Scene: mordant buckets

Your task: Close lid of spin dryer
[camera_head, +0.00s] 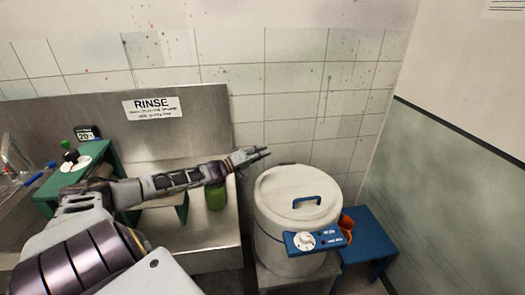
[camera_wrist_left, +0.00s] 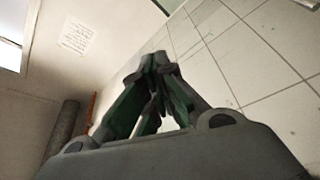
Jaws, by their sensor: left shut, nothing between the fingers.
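The spin dryer is a cream drum (camera_head: 275,245) at the right of centre in the head view. Its round cream lid (camera_head: 285,187) with a blue handle (camera_head: 307,202) lies flat over the top of the drum. A blue control panel (camera_head: 314,240) with a white dial is on its front. My left gripper (camera_head: 262,153) is shut and empty, up and to the left of the lid in the picture, in front of the tiled wall. In the left wrist view, the left gripper's fingers (camera_wrist_left: 157,62) meet at the tips. My right gripper is not in view.
A steel sink unit (camera_head: 185,235) with a RINSE sign (camera_head: 152,107) stands at the left. A green jar (camera_head: 215,197) is on it below my left arm. A green stand (camera_head: 98,158) is farther left. A blue stool (camera_head: 369,235) with an orange item (camera_head: 346,225) is right of the dryer.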

